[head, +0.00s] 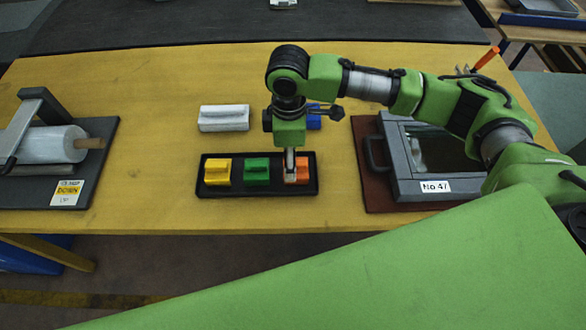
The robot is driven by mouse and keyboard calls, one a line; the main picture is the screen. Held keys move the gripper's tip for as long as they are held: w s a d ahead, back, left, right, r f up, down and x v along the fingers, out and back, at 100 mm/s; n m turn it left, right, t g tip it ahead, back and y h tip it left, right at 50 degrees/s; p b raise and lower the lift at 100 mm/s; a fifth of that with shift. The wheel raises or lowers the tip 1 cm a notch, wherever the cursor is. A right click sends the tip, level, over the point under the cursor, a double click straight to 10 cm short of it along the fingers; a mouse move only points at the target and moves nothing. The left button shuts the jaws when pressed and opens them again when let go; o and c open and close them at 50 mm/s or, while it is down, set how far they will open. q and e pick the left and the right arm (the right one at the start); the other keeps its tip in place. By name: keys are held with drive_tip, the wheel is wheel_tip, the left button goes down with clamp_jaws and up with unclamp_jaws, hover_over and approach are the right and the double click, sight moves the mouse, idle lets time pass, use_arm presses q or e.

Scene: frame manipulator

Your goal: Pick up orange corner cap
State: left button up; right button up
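The orange corner cap (302,170) sits at the right end of a black tray (233,190) on the yellow table. A green cap (256,171) and a yellow cap (217,171) sit to its left in the same tray. My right gripper (290,172) points straight down from above, with its tip at the left part of the orange cap and hiding some of it. I cannot tell whether its fingers are open or closed on the cap. My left gripper is not in view.
A white block (224,118) and a partly hidden blue piece (314,120) lie behind the tray. A grey framed box labelled No 41 (437,186) stands right on a brown board. A roll holder (52,144) stands left. The table between roll holder and tray is clear.

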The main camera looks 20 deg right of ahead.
wheel_tip(320, 180, down, 3)
drive_tip(key=shift+d+r, duration=0.15)
drive_tip(key=shift+r, duration=0.05)
drive_tip(key=shift+f, duration=0.3)
drive_tip(key=c, duration=0.8)
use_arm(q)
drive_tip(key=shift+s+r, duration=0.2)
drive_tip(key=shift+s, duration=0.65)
